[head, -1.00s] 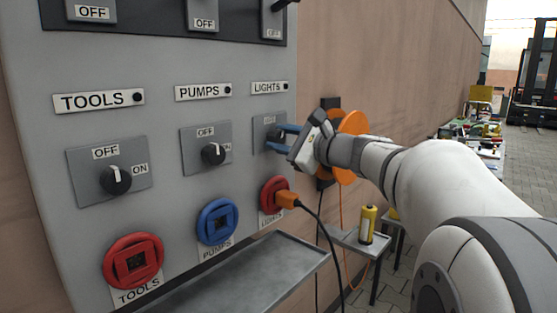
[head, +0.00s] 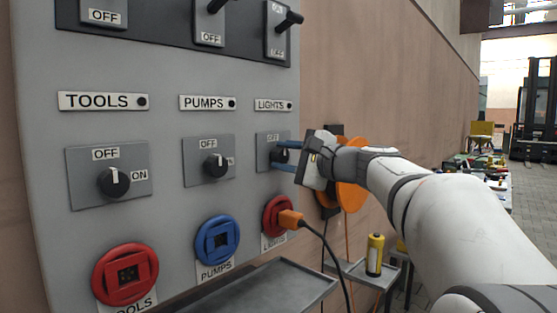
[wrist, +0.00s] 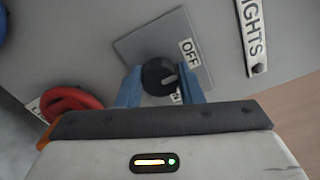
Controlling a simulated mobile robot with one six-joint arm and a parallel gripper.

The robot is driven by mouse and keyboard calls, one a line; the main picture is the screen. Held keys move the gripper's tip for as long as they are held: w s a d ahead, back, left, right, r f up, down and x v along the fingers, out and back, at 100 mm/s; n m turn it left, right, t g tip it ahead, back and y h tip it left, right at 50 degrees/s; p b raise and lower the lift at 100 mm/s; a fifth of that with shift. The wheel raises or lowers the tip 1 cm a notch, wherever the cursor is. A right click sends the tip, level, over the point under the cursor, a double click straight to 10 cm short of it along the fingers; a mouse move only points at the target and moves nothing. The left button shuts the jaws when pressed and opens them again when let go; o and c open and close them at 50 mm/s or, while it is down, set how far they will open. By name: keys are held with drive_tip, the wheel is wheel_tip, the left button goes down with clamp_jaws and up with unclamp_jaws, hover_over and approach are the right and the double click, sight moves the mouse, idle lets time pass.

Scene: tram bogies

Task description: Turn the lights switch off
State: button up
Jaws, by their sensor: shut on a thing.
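The lights switch is a black rotary knob (head: 281,156) on a grey plate below the LIGHTS label (head: 273,105). It is the rightmost knob on the grey panel. My gripper (head: 284,157) has its blue fingers one on each side of this knob and is shut on it. The wrist view shows the knob (wrist: 160,73) between the fingers. Its light mark points right in that view, roughly between the OFF label (wrist: 188,52) and the partly hidden ON label (wrist: 177,97). The dot beside LIGHTS looks dark.
The pumps knob (head: 215,165) and tools knob (head: 114,181) sit to the left. A grey shelf (head: 270,290) juts out under the sockets. Lever switches sit above.

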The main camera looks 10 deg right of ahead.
drive_tip(key=shift+f, duration=0.15)
drive_tip(key=o, duration=1)
drive_tip(key=shift+s, duration=0.1)
drive_tip(key=shift+c, duration=0.2)
drive_tip(key=v, duration=0.8)
drive_tip(key=shift+p, duration=0.4)
